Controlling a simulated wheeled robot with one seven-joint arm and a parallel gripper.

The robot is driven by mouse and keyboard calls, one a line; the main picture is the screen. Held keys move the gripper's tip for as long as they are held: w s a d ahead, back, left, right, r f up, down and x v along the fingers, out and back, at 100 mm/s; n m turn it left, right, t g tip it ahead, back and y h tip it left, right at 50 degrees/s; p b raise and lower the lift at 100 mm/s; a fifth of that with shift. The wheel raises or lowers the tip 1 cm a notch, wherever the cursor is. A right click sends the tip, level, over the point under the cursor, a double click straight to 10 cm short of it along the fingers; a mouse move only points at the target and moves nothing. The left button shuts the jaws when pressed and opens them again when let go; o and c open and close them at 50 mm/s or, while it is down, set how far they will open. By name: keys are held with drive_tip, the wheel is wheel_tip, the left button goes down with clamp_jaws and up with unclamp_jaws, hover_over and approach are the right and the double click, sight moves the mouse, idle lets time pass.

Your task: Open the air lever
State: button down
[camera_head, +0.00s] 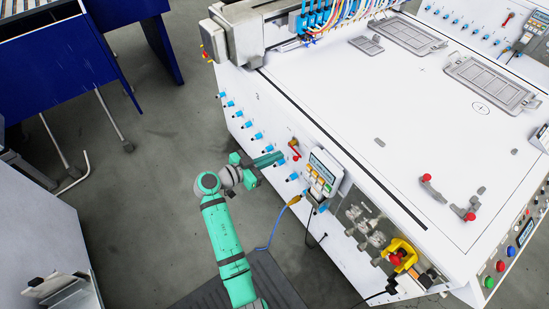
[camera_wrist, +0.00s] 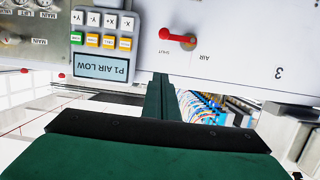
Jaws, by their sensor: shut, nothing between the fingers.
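The air lever (camera_head: 295,149) is a small red handle on the white side panel of the machine. In the wrist view the lever (camera_wrist: 178,38) lies roughly level across its pivot, beside the upside-down word AIR. My gripper (camera_head: 282,155) is green and reaches toward the panel just left of the lever in the head view. In the wrist view the fingers of my gripper (camera_wrist: 160,76) are together and empty. Their tips are below the lever in that picture, with a visible gap. Contact with the panel cannot be told.
A handheld pendant (camera_head: 322,174) hangs close to the right of the lever; its screen (camera_wrist: 103,66) reads P1 AIR LOW. Blue fittings (camera_head: 257,136) line the panel. A yellow-framed red stop button (camera_head: 396,257) is farther right. A blue cable (camera_head: 277,226) hangs below.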

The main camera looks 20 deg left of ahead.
drive_tip(key=w+d+f, duration=0.4)
drive_tip(key=w+f, duration=0.1)
drive_tip(key=shift+w+d+f, duration=0.2)
drive_tip(key=shift+w+f, duration=0.15)
drive_tip(key=shift+f, duration=0.05)
